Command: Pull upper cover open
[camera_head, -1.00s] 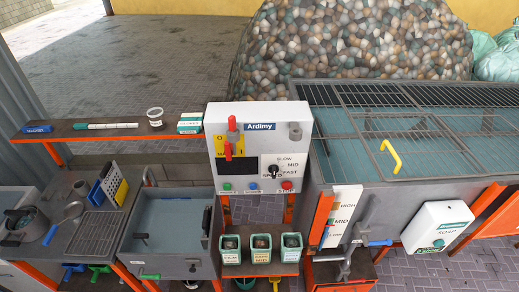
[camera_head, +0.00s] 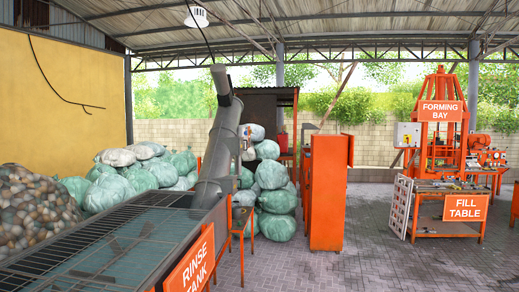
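The rinse tank (camera_head: 190,272) stands at the lower left, with an orange sign reading RINSE TANK on its side. A dark metal grating (camera_head: 110,238) covers its top, with blue-green water below. I cannot tell from here which part is the upper cover, and no yellow handle shows. Neither of my grippers is in view.
A grey sloping chute (camera_head: 220,140) rises from the tank's far end. Green sacks (camera_head: 140,172) are piled behind it. An orange cabinet (camera_head: 326,190) stands in the middle. The orange forming bay (camera_head: 441,130) and fill table (camera_head: 445,228) are at the right. The paved floor (camera_head: 370,265) between is clear.

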